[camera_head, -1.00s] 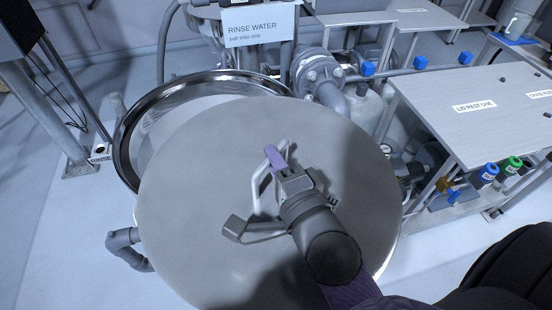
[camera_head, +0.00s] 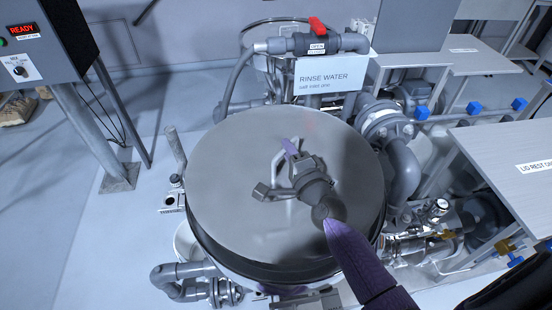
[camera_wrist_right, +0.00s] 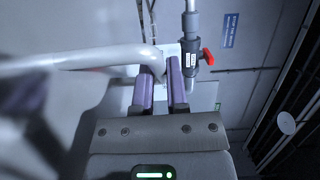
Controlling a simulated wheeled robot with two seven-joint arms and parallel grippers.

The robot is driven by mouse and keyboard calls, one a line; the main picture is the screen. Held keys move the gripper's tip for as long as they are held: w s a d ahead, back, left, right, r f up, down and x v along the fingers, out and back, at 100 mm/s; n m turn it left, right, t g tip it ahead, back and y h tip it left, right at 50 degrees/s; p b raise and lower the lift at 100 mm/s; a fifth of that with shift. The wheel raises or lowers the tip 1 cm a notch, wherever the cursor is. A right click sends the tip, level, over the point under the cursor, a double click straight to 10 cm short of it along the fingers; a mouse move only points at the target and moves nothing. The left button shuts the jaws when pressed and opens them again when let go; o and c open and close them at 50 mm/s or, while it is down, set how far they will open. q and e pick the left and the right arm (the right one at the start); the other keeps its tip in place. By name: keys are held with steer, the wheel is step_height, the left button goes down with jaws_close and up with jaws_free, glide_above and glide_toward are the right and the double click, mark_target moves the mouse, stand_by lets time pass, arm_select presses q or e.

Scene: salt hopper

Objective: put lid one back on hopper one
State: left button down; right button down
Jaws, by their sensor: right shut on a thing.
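Lid one, a round grey disc (camera_head: 235,150), covers the mouth of hopper one. A dark, shaded band of the hopper (camera_head: 270,272) shows below the lid's near edge. I cannot tell whether the lid rests on the rim or hangs a little above it. My right gripper (camera_head: 288,163) is shut on the lid's pale bar handle near the middle of the disc. In the right wrist view the handle (camera_wrist_right: 90,61) runs in from the left to the purple fingers (camera_wrist_right: 161,85). The hopper's inside is hidden. My left gripper is not in view.
Behind the hopper stand a rinse water sign (camera_head: 330,76) and a pipe valve with a red handle (camera_head: 317,25). A lid rest table (camera_head: 515,150) is at the right, with pipes beneath it. A control box (camera_head: 40,45) on posts is at the left.

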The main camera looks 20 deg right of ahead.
steer(key=shift+w+d, duration=0.15)
step_height(320, 180, down, 6)
steer(key=b, duration=0.6)
steer(key=shift+f+b, duration=0.4)
steer(key=shift+b, duration=0.05)
steer(key=shift+f, duration=0.3)
steer(key=c, duration=0.6)
jaws_free()
steer(key=shift+f, duration=0.1)
